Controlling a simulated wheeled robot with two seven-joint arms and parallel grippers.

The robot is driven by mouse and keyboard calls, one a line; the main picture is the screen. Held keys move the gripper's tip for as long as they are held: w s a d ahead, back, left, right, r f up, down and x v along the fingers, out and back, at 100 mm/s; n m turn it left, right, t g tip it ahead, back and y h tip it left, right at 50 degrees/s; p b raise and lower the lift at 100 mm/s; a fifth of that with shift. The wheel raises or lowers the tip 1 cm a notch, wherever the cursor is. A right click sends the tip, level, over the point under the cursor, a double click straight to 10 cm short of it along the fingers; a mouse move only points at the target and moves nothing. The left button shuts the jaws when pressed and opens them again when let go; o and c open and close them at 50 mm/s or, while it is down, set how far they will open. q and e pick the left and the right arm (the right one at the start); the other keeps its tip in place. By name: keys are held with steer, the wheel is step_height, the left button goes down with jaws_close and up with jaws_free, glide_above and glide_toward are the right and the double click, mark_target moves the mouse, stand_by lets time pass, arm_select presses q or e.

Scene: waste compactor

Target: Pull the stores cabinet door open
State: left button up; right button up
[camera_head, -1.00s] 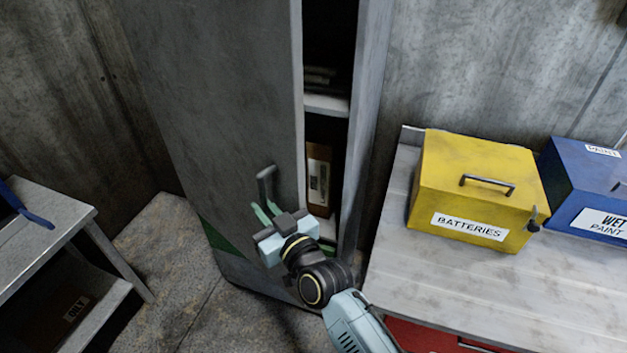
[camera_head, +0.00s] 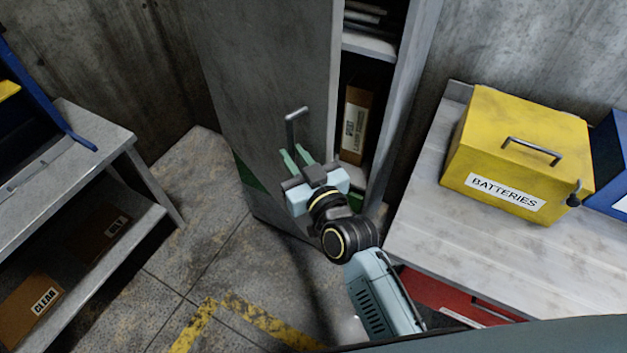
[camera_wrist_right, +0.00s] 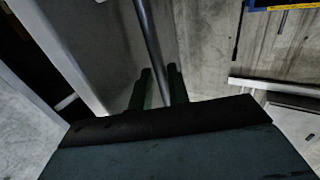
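The tall grey stores cabinet door (camera_head: 255,75) stands partly open, with a gap along its right edge showing shelves inside. Its bar handle (camera_head: 296,121) is on the door near that edge. My right gripper (camera_head: 296,158) is at the lower part of the handle, with one green finger on each side of it. In the right wrist view the handle (camera_wrist_right: 149,35) runs down between the two fingers (camera_wrist_right: 161,88), which are close around it. The exact contact is hard to see. My left gripper is not in view.
A cardboard box (camera_head: 354,125) stands inside the cabinet. At right, a grey bench (camera_head: 430,215) holds a yellow BATTERIES box (camera_head: 515,150) and a blue box (camera_head: 610,165). A metal shelf unit (camera_head: 85,130) stands at left. The floor (camera_head: 215,235) before the door is clear.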

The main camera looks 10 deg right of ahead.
steer(key=b+v, duration=0.1)
steer(key=v, duration=1)
steer(key=shift+s, duration=0.35)
steer(key=shift+d, duration=0.1)
steer(key=shift+d+f, duration=0.1)
steer(key=shift+f, duration=0.05)
steer(key=c, duration=0.4)
steer(key=w+d+f+m+y+b, duration=0.1)
steer(key=b, duration=0.1)
steer(key=w+d+f+m+y+b, duration=0.1)
steer(key=d+b, duration=0.1)
steer(key=b, duration=0.1)
steer(key=shift+w+d+f+m+g+y, duration=0.2)
steer(key=shift+f+m+g+y, duration=0.1)
steer(key=shift+f+m+g, duration=0.1)
steer(key=w+d+r+m+g+y+b, duration=0.1)
steer(key=w+d+m+g+y+b, duration=0.15)
steer(key=d+m+b, duration=0.3)
steer(key=w+d+r+m+g+y+b, duration=0.1)
steer(key=w+d+r+m+b, duration=0.15)
steer(key=d+m+b, duration=0.3)
steer(key=w+a+p, duration=0.5)
steer(key=a, duration=0.5)
steer(key=shift+w+a+f+n+p, duration=0.2)
steer(key=shift+w+a+n+p, duration=0.1)
steer(key=shift+w+p, duration=0.05)
